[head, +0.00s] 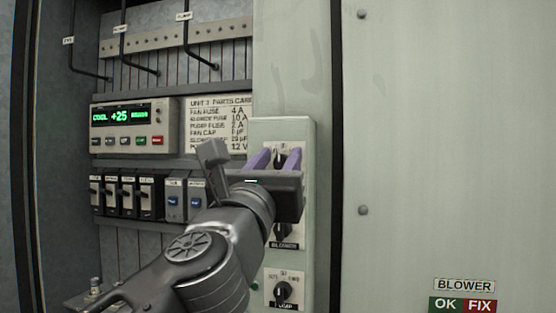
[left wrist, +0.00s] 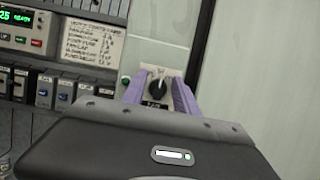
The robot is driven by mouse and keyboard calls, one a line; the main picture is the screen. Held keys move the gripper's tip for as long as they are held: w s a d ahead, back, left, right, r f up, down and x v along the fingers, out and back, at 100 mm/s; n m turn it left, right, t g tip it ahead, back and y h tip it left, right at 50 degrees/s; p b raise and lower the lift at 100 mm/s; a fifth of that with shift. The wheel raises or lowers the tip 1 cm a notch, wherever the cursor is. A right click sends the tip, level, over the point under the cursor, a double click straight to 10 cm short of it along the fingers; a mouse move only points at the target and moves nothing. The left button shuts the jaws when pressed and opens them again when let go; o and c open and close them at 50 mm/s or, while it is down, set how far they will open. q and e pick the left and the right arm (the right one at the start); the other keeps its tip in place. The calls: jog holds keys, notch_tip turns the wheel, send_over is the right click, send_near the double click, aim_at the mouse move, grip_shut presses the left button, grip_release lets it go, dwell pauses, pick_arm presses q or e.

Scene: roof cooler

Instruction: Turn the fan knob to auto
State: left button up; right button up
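The fan knob (left wrist: 158,87) is a dark knob on a pale plate at the top of the knob panel, with a label below it too blurred to read surely. In the head view the knob (head: 281,160) is partly hidden by my gripper. My left gripper (head: 276,159) is in front of this plate, with its two purple fingers apart, one on each side of the knob. In the left wrist view the fingers of the gripper (left wrist: 159,88) show gaps beside the knob. I cannot tell how deep the fingertips reach. My right gripper is not in view.
Below are the blower knob (head: 281,231), partly covered by my gripper, and a lower knob (head: 283,291). To the left are a green display (head: 120,117), a parts card (head: 218,122) and several breakers (head: 122,196). A flat door panel (head: 450,150) fills the right.

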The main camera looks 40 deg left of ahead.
pick_arm(q)
grip_shut()
jog(key=shift+y, duration=0.3)
jog(key=n+b, duration=0.1)
jog(key=n, duration=0.1)
jog(key=n+g+y+b, duration=0.1)
jog(key=b, duration=0.1)
jog(key=n+y+b, duration=0.1)
jog(key=n, duration=0.1)
jog(key=shift+f+n+b, duration=0.25)
jog(key=shift+n+b, duration=0.05)
jog(key=shift+b, duration=0.1)
jog(key=n+g+y+b, duration=0.1)
jog(key=n+b, duration=0.1)
jog(key=n, duration=0.1)
jog(key=shift+g, duration=0.3)
jog(key=shift+a+r+n+g+y+b, duration=0.15)
jog(key=shift+n+g+y+b, duration=0.4)
jog(key=shift+n, duration=1.05)
jog(key=shift+o, duration=1.4)
grip_release()
jog(key=shift+s, duration=0.1)
